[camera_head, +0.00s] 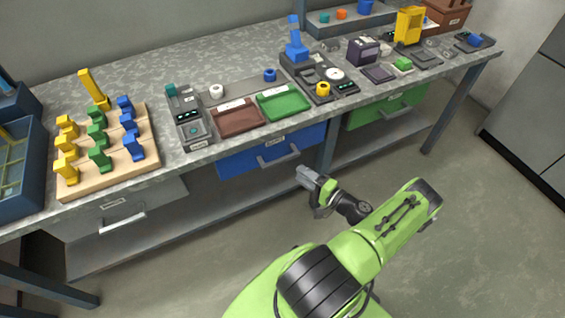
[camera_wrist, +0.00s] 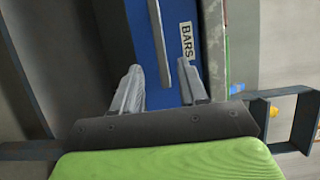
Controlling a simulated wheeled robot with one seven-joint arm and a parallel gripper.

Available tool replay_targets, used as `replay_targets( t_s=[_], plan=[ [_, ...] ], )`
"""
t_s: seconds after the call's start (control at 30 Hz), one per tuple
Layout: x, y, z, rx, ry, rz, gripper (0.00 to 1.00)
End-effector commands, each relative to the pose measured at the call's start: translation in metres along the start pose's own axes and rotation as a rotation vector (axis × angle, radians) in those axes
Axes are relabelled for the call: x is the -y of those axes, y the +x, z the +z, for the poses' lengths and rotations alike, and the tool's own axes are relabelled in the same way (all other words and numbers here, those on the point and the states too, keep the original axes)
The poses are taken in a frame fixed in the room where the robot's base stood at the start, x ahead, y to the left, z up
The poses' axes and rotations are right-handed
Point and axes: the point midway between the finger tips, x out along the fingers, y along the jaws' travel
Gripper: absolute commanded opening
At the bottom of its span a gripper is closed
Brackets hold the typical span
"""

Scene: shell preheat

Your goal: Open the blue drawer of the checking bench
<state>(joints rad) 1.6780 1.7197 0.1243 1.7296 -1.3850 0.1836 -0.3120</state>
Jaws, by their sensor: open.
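The blue drawer (camera_head: 238,163) sits under the front edge of the bench, and its front looks closed. It has a grey bar handle (camera_head: 280,158) and a small label. In the wrist view the blue front (camera_wrist: 139,28) carries a label (camera_wrist: 186,41) reading BARS, and the grey handle bar (camera_wrist: 157,36) runs beside it. My gripper (camera_head: 304,175) is in front of and to the right of the handle. In the wrist view my gripper (camera_wrist: 160,68) is open and empty, with the handle between the lines of its two fingers, just beyond the tips.
The bench top (camera_head: 225,150) holds a peg board (camera_head: 110,170), a brown tray (camera_head: 238,118), a green tray (camera_head: 283,104) and several devices. A grey drawer (camera_head: 90,222) is at the left and a green drawer (camera_head: 385,108) at the right. A bench leg (camera_head: 328,148) stands right of the blue drawer.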

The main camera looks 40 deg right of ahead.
Motion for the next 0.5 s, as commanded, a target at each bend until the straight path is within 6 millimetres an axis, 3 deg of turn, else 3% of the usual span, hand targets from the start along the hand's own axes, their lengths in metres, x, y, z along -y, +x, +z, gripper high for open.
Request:
replay_targets(
  t_s=[0.1, 0.3, 0.5],
  plan=[
    [-0.002, 0.031, 0.001, 0.006, -0.001, 0.0, 0.43],
    [-0.002, 0.072, 0.001, 0.004, -0.001, 0.001, 0.43],
    [-0.001, 0.085, 0.0, 0.001, 0.0, 0.002, 0.43]
  ],
)
